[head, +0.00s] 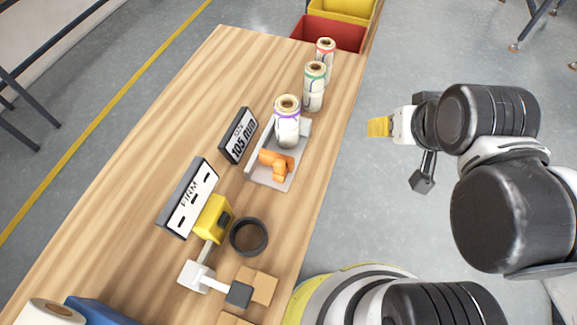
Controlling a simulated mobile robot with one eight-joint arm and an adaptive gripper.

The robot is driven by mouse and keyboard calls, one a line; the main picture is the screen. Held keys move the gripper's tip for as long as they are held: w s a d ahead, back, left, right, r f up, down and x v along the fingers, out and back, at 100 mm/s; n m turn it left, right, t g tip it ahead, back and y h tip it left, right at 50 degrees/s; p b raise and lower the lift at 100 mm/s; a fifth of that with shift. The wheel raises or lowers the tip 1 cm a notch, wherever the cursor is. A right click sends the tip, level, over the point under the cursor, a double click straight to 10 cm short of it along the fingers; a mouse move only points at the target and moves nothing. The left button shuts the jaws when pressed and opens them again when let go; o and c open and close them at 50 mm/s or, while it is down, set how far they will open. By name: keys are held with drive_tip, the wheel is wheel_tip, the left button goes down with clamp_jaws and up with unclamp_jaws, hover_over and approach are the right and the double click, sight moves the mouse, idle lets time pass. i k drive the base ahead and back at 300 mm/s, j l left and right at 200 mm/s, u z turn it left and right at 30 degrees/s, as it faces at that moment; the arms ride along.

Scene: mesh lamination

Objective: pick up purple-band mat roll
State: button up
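The purple-band mat roll (287,129) is a white upright roll with a brown core and a purple band near its top. It stands at the far end of a shallow grey tray (300,163) on the wooden table. My gripper (375,127) has yellow tips and is to the right of the roll, apart from it, beyond the table's right edge. It points left towards the table. Its fingers overlap from this angle, so their opening is hidden. Nothing shows between or beyond the tips.
An orange piece (276,165) lies in the tray near the roll. Green-band (313,93) and red-band (325,62) rolls stand behind. A "105 Run" sign (239,136), "FIRM" sign (187,197), yellow tool (212,218) and black ring (249,236) are nearby. A red bin (330,32) is at the far end.

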sight(287, 107)
drive_tip(key=k+l+u, duration=0.3)
drive_tip(key=l, duration=0.25)
drive_tip(key=k+l+u, duration=0.35)
drive_tip(key=l, duration=0.2)
